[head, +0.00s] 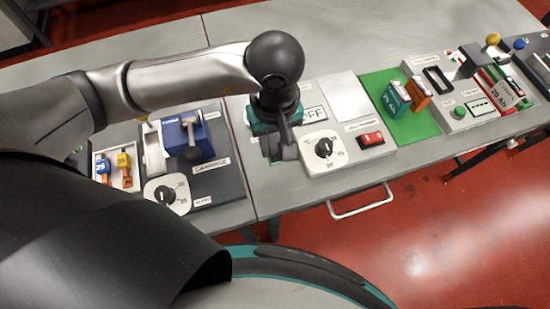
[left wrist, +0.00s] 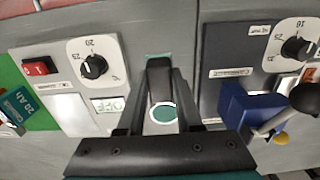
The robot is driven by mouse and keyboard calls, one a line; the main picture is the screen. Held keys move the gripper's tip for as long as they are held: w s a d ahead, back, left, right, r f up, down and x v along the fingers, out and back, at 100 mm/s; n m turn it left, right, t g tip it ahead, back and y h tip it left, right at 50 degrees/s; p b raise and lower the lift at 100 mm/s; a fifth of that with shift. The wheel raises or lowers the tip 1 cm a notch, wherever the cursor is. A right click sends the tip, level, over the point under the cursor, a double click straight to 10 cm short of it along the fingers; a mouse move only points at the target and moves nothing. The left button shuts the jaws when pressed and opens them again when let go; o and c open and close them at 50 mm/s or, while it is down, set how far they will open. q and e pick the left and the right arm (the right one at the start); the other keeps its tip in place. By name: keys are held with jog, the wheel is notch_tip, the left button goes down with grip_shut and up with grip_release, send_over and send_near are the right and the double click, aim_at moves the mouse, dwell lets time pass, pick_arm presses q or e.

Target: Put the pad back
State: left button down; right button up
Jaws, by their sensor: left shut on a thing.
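My left gripper (head: 284,148) points down over the table, just left of the white dial panel (head: 325,152). In the left wrist view its fingers (left wrist: 160,82) are closed around a dark grey piece, which seems to be the pad (left wrist: 161,88); the fingers hide much of it. A green disc with a white ring (left wrist: 163,113) shows between the fingers. A teal patch (left wrist: 158,57) shows just beyond the fingertips. I cannot tell whether the pad touches the table. My right gripper is not in view.
The dial panel carries a red switch (head: 371,139), with an OFF label (head: 313,114) behind it. A blue device (head: 187,137) sits on a dark panel to the left. A green mat (head: 422,126) holds teal and orange batteries. The table's back strip is clear.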

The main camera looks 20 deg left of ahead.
aim_at(275, 144)
pick_arm(q)
jog(key=shift+f, duration=3.8)
jog(key=shift+b, duration=0.35)
jog(key=shift+f, duration=0.2)
jog(key=c, duration=0.6)
grip_release()
jog(key=shift+r, duration=0.15)
notch_tip(275, 144, up, 12)
jog(key=shift+r+p, duration=0.1)
jog(key=shift+p, duration=0.25)
